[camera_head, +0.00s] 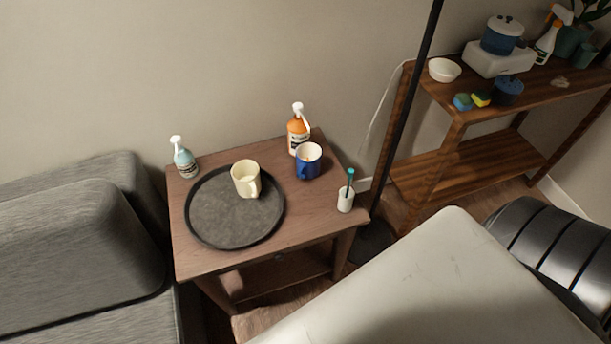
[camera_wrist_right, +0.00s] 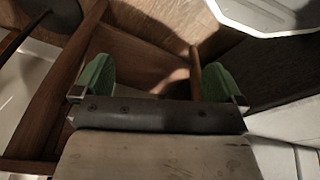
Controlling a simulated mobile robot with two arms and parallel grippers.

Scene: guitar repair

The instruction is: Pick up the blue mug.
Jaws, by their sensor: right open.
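The blue mug (camera_head: 308,163) stands upright on a small wooden side table (camera_head: 305,222), at its back right in the head view. It is just in front of an orange spray bottle (camera_head: 298,136). My right gripper (camera_wrist_right: 158,80) shows only in the right wrist view. Its two green fingers are wide apart with nothing between them. Wooden parts of furniture and the floor lie behind the fingers, and the mug is not in that view. My left gripper is in neither view.
A dark round tray (camera_head: 215,227) with a cream mug (camera_head: 246,178) lies left of the blue mug. A black pole (camera_head: 405,110) rises right of the table, before a wooden shelf (camera_head: 455,151).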

